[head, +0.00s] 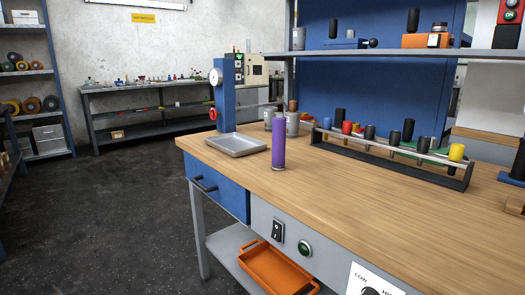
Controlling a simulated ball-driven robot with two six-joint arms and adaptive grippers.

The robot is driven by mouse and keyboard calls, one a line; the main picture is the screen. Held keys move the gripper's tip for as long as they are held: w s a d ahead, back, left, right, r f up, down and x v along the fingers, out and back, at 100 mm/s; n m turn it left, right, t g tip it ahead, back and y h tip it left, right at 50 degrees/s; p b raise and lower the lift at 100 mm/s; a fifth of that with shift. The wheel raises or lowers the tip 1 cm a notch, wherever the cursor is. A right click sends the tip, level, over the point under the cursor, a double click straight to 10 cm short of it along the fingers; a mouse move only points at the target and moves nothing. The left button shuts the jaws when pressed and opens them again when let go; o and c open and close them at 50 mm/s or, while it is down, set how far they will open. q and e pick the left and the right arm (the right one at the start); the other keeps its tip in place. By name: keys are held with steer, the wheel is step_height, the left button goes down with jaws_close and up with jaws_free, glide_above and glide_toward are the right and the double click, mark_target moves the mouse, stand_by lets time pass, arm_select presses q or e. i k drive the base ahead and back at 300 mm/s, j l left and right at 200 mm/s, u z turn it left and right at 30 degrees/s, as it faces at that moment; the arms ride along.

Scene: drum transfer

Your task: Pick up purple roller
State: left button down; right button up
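The purple roller (278,143) stands upright on the wooden workbench (350,205), near its front left edge. It is a tall cylinder with a pale base, and nothing touches it from above. A shallow grey metal tray (236,145) lies just left of it. Neither of my grippers shows in the head view.
A black rack (385,163) with several coloured handles stands behind and right of the roller. Grey cylinders (292,124) and a blue upright machine (224,95) stand behind it. A shelf (400,52) overhangs the back. An orange tray (277,270) sits below.

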mark_target(279, 122)
steer(key=i+j+u, duration=0.1)
steer(key=i+u, duration=0.45)
steer(key=u, duration=0.3)
steer(key=l+u, duration=0.25)
steer(key=u, duration=0.3)
steer(key=k, duration=0.05)
